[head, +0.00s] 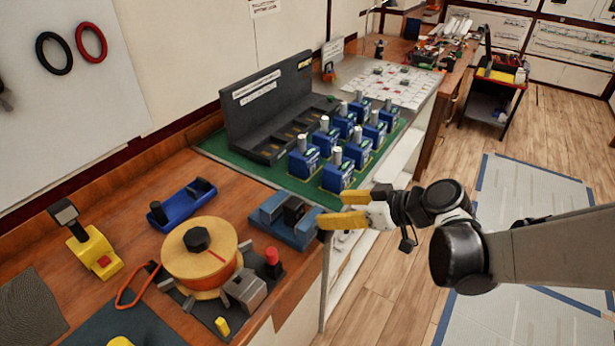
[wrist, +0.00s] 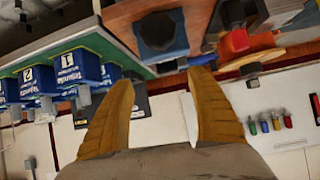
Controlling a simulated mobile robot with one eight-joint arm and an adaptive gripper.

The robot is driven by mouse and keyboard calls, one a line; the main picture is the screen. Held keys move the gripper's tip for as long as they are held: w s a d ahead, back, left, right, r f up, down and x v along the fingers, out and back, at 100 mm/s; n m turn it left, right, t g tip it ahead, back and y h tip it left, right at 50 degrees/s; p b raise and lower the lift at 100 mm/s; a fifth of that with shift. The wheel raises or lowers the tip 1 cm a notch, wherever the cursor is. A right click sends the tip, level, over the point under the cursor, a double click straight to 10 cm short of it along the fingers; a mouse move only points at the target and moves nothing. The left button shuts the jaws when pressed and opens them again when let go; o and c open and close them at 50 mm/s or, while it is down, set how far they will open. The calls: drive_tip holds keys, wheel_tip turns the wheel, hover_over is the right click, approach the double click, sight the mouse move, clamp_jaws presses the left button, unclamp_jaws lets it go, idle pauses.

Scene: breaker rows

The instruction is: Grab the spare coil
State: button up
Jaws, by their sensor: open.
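I see no label saying "spare coil". The likeliest match is a black block (head: 293,210) seated in a blue cradle (head: 272,211) at the bench's front edge, but I cannot be sure. In the wrist view a dark, knob-like piece (wrist: 158,31) in a blue surround (wrist: 181,46) appears just beyond the fingertips, roughly centred between them. My gripper (head: 338,209) is open, its yellow fingers apart and pointing left at the right end of the cradle. It also shows in the wrist view (wrist: 163,80), with nothing between the fingers.
Two rows of blue breakers (head: 338,172) stand on a green mat (head: 218,148) behind the cradle. A yellow lever unit (head: 95,254) stands farther left.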

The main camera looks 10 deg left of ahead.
sight(300, 207)
drive_tip(key=shift+w+a+f+n+y, duration=0.2)
drive_tip(key=shift+a+f+n+y, duration=0.1)
drive_tip(key=shift+a, duration=0.25)
drive_tip(key=shift+w+a+f+n+y, duration=0.2)
drive_tip(key=shift+a+n, duration=0.1)
drive_tip(key=shift+a, duration=0.25)
drive_tip(key=b+x, duration=0.1)
drive_tip(key=x, duration=0.3)
drive_tip(key=shift+a+f+b, duration=0.2)
drive_tip(key=shift+a+b, duration=0.15)
drive_tip(key=b+x, duration=0.2)
drive_tip(key=x, duration=0.3)
drive_tip(key=shift+a, duration=0.35)
drive_tip(key=shift+s+r, duration=0.1)
drive_tip(key=shift+c, duration=0.2)
drive_tip(key=shift+d, duration=0.1)
drive_tip(key=c, duration=1.4)
